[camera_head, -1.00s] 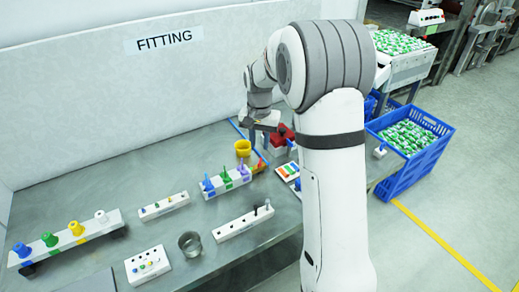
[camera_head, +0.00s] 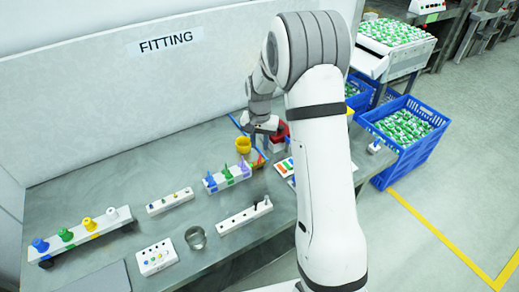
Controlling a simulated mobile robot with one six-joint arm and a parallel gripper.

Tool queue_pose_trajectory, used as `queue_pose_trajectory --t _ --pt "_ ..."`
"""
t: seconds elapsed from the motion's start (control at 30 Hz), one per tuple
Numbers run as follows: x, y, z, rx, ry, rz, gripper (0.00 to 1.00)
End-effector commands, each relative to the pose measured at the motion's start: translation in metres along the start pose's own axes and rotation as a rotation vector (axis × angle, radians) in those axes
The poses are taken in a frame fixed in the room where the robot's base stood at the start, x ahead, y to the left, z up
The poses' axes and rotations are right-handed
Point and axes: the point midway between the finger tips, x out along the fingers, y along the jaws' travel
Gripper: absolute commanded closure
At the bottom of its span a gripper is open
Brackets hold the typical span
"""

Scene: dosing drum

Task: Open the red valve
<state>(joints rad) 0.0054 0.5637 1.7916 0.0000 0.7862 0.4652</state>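My gripper (camera_head: 261,131) hangs over the back of the grey workbench, pointing down, above a rack. It is small here, and I cannot tell whether its fingers are open or shut. The white rack (camera_head: 218,186) below carries blue, green and purple upright pieces. An orange-red piece (camera_head: 261,161) stands at its right end, just under my gripper; it may be the red valve. A larger red object (camera_head: 281,131) sits right behind my gripper, partly hidden by my arm. I cannot tell whether anything touches the gripper.
A yellow cup (camera_head: 243,145) stands left of the gripper. A rack with blue, green, yellow and white knobs (camera_head: 90,224), smaller racks, a metal cup (camera_head: 195,238) and a button box (camera_head: 157,258) lie further left. Blue crates (camera_head: 398,158) stand right of the bench.

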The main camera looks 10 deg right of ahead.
Motion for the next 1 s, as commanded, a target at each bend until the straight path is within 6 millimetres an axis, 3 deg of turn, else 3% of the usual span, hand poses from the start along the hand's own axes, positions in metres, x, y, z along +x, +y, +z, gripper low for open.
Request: queue_pose_trajectory --t 0.3,0.7,1.0 --pt "0.047 0.000 0.001 0.000 -0.003 0.002 0.73" --pt "0.056 0.000 0.000 0.001 0.000 0.000 0.74" --pt "0.056 0.000 0.000 0.001 0.000 0.000 0.98"
